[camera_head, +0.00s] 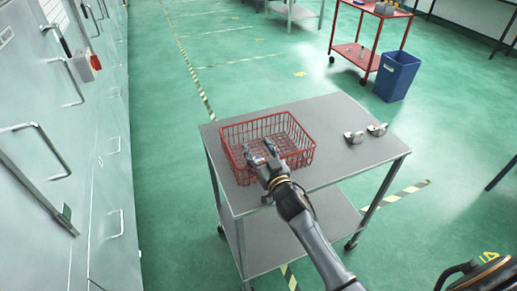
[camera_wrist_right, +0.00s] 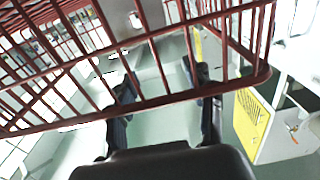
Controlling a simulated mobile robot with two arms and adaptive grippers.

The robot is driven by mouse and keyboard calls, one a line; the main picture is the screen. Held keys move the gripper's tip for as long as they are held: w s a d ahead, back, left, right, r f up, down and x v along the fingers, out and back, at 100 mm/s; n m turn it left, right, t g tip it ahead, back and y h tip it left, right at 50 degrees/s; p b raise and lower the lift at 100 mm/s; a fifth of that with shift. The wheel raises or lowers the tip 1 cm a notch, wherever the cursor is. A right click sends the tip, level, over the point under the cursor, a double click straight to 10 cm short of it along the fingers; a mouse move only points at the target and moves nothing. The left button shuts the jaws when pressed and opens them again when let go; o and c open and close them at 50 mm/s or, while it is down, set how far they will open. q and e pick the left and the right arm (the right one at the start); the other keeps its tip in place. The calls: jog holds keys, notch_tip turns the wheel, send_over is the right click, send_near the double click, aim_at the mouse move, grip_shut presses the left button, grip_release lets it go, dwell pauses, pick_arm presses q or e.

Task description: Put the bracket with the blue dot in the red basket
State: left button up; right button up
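The red wire basket (camera_head: 307,157) stands on the grey table, left of its middle. My right gripper (camera_head: 260,153) is at the basket's near side, its two fingers apart and nothing visible between them. In the right wrist view, the gripper (camera_wrist_right: 163,88) has its dark fingers spread, with the red basket wires (camera_wrist_right: 150,105) crossing in front of them. Two small metal castings, a left one (camera_head: 354,137) and a right one (camera_head: 377,129), lie on the table right of the basket. I cannot make out a blue dot on either. My left gripper is not in view.
The grey table (camera_head: 325,110) has bare room behind and right of the basket. A blue bin (camera_head: 397,77) and a red cart (camera_head: 352,50) stand on the green floor beyond. Pale cabinets (camera_head: 70,150) with handles line the left side.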

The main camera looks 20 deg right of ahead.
jog(key=shift+s+f, duration=0.15)
jog(key=shift+f, duration=0.4)
jog(key=shift+r, duration=0.3)
jog(key=shift+r+p, duration=0.6)
jog(key=shift+p, duration=0.15)
jog(key=shift+s+f+b, duration=0.45)
jog(key=shift+s+f, duration=0.1)
jog(key=shift+s, duration=0.15)
jog(key=s+r+b, duration=0.1)
jog(key=s, duration=0.9)
jog(key=shift+s+d, duration=0.15)
jog(key=shift+d, duration=0.05)
